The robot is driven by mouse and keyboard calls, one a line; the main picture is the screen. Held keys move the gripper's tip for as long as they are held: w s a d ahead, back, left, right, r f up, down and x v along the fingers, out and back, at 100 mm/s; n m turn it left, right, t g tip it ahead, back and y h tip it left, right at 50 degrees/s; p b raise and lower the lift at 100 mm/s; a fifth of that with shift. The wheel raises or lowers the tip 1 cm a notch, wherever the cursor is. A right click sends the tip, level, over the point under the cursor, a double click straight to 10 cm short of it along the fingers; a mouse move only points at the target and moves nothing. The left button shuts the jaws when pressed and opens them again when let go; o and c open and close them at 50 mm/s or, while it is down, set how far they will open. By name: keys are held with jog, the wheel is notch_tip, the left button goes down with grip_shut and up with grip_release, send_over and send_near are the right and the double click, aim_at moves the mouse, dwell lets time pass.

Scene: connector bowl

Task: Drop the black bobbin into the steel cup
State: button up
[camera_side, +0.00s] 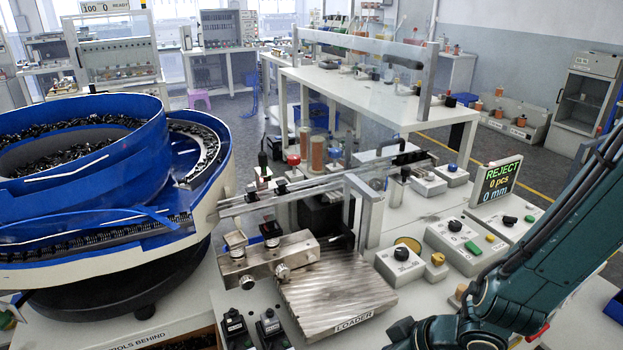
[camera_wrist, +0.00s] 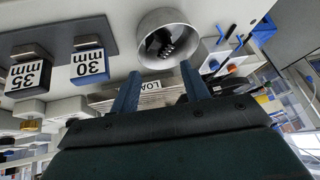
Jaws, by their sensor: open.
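The steel cup (camera_wrist: 143,30) shows in the wrist view at the top middle, round and open toward the camera. A small black ribbed object (camera_wrist: 166,42) is inside it; I cannot tell for sure whether it is the black bobbin. My gripper (camera_wrist: 160,71) is open, its two blue fingers apart with nothing between them, and the cup lies just beyond the fingertips. In the side view my arm comes in from the right, and the fingers are not visible. I cannot pick out the cup or a separate black bobbin there.
In the side view, a ribbed metal loader plate (camera_side: 337,291) and a knob box (camera_side: 400,266) stand near my arm. A blue bowl feeder (camera_side: 70,165) fills the left. In the wrist view, blocks marked 30 mm (camera_wrist: 90,66) and 35 mm (camera_wrist: 27,76) sit left of the cup.

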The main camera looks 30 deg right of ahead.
jog(key=shift+v, duration=2.9)
jog(key=shift+d, duration=0.1)
jog(key=s+d+r+m+h, duration=0.2)
jog(key=s+d+r, duration=0.1)
jog(key=d+r, duration=1.35)
jog(key=s+d+r+h, duration=0.1)
jog(key=s+d+r, duration=0.2)
jog(key=s+d, duration=0.2)
jog(key=shift+s+r+m, duration=0.2)
jog(key=shift+s+m, duration=0.1)
jog(key=shift+s, duration=0.9)
